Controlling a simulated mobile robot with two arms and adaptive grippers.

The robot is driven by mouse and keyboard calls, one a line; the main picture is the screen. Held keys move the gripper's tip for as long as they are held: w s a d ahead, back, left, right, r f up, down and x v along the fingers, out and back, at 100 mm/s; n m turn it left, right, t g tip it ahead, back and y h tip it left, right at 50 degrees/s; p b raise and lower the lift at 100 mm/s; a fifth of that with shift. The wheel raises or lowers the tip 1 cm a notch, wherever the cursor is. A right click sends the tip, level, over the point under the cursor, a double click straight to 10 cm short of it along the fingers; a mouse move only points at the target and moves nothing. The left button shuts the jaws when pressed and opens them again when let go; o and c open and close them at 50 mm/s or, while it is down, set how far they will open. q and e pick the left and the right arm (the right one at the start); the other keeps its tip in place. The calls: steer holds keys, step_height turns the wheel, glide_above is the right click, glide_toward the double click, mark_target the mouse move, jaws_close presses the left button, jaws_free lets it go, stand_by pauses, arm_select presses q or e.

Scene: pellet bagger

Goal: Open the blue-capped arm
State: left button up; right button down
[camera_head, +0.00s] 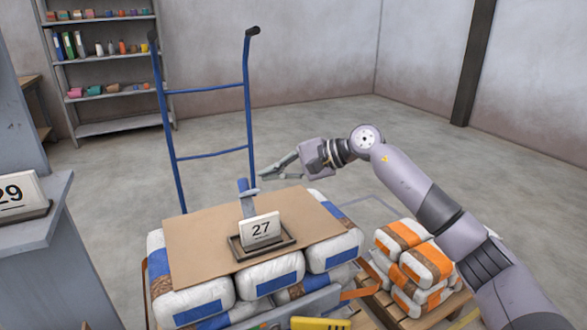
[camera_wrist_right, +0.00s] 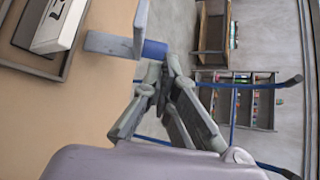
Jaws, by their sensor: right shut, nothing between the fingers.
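The blue-capped arm is a grey flat bar with a blue cap (camera_head: 243,184) at its far end, standing behind the 27 card in the head view. In the right wrist view its grey bar (camera_wrist_right: 112,44) runs to the blue cap (camera_wrist_right: 154,50) at upper middle. My right gripper (camera_head: 263,177) is shut and empty, its fingertips just right of the cap. In the wrist view the fingertips (camera_wrist_right: 165,66) are right beside the cap; whether they touch it I cannot tell. My left gripper is not in view.
The 27 card (camera_head: 260,228) stands in a dark tray on a cardboard sheet (camera_head: 190,232) over white and blue bags (camera_head: 193,300). A blue hand truck (camera_head: 163,110) rises behind. Orange and white bags (camera_head: 425,263) are stacked at right. A 29 card (camera_head: 18,192) stands left.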

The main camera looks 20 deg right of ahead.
mark_target(247, 181)
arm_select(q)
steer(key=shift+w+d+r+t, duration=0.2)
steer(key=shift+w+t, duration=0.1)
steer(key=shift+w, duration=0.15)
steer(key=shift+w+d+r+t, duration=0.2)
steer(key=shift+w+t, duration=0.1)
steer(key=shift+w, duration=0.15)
arm_select(e)
steer(key=shift+x, duration=2)
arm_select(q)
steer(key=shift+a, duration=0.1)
